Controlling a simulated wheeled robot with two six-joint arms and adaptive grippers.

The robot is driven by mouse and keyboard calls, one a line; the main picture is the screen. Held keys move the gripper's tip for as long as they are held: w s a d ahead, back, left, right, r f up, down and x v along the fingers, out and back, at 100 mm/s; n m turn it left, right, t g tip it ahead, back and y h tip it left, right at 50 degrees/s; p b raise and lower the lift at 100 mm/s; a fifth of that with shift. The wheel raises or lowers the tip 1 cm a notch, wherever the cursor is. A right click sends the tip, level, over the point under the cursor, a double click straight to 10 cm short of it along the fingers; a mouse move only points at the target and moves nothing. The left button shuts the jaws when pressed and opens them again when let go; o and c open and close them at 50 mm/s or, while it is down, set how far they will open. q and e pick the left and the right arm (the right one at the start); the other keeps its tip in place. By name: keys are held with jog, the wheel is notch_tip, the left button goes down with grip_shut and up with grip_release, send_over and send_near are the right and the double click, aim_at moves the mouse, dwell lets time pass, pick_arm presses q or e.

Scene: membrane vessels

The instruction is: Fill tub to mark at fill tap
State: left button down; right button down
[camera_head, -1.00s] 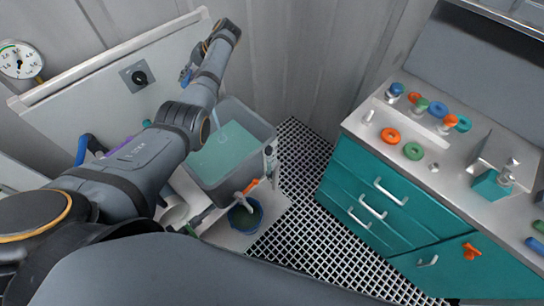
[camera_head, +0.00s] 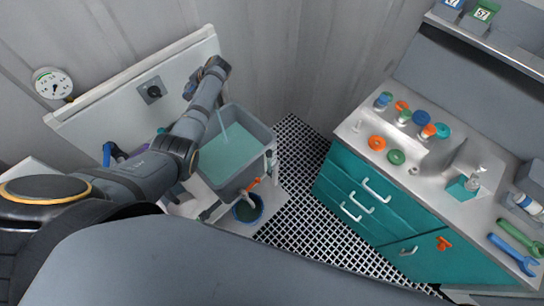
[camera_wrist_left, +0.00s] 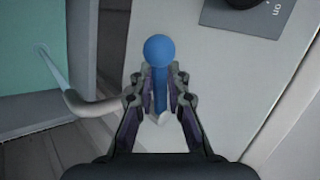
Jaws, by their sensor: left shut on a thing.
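The grey tub (camera_head: 254,124) stands below the wall panel in the head view and holds pale teal liquid (camera_head: 226,155). A thin stream falls into it. The fill tap's curved spout (camera_wrist_left: 88,110) shows in the left wrist view, with the stream leaving its end over the liquid (camera_wrist_left: 22,55). My left gripper (camera_wrist_left: 162,75) is shut on a blue ball-ended tap lever (camera_wrist_left: 158,48). In the head view my left gripper (camera_head: 192,88) is at the panel beside the tub, partly hidden by my arm. I cannot make out the fill mark. My right gripper is not in view.
An orange-handled drain valve (camera_head: 252,184) sits at the tub's front, above a blue bucket (camera_head: 247,208). A pressure gauge (camera_head: 53,83) and a black knob (camera_head: 153,91) are on the left. A teal cabinet (camera_head: 375,200) stands right, beyond open grating (camera_head: 293,190).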

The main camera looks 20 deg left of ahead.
pick_arm(q)
jog(key=shift+a+r+m+t+p, duration=0.25)
jog(key=shift+r+m+t+p, duration=0.05)
jog(key=shift+m+t+p, duration=0.1)
jog(key=shift+w+f, duration=0.1)
jog(key=shift+f, duration=0.15)
jog(key=m+t+p, duration=0.1)
jog(key=a+m+t+h+p, duration=0.1)
jog(key=m+p, duration=0.1)
jog(key=p, duration=0.1)
jog(key=shift+w+a+m+t, duration=0.3)
jog(key=shift+m+t, duration=0.1)
jog(key=c, duration=1.3)
grip_release()
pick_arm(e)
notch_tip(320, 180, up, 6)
pick_arm(q)
jog(key=shift+s, duration=0.1)
